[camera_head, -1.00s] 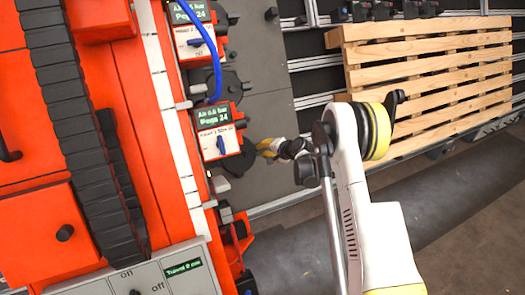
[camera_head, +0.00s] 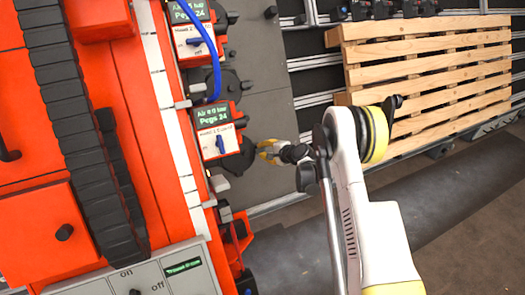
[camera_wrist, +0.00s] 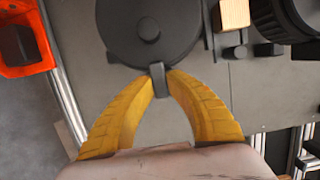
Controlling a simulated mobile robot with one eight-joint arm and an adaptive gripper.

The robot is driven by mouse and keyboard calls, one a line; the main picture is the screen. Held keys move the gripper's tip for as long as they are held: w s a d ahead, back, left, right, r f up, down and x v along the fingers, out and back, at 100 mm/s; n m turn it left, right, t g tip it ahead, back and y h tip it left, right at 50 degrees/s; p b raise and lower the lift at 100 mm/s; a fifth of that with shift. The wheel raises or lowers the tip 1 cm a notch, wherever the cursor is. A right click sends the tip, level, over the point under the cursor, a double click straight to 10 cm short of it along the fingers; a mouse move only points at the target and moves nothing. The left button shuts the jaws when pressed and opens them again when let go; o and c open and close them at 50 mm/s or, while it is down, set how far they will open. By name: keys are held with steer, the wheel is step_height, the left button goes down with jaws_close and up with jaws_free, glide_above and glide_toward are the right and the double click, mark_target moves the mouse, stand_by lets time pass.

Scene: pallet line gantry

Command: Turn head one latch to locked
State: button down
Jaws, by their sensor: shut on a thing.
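The head one unit is an orange box with a green display and a white label with a blue knob (camera_head: 216,134), in the head view. A dark round plate (camera_head: 238,162) juts out beside it, and a dark disc with a centre stud (camera_wrist: 150,30) fills the top of the wrist view. A small dark grey latch tab (camera_wrist: 160,80) sticks out from the disc's near edge. My gripper (camera_wrist: 161,84) has its yellow fingertips closed on both sides of this tab. In the head view my gripper (camera_head: 262,147) is small, beside the dark plate. The latch's marking cannot be read.
A second similar unit (camera_head: 189,40) with a blue hose stands above. A wooden pallet (camera_head: 430,75) lies at the right behind my arm. A switch panel (camera_head: 150,280) is at lower left. In the wrist view, an orange part (camera_wrist: 25,45) and a dark cylinder (camera_wrist: 285,18) flank the disc.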

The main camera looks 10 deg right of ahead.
steer(key=c, duration=1.3)
jaws_free()
steer(key=shift+c, duration=0.2)
steer(key=v, duration=1.2)
steer(key=shift+r, duration=0.1)
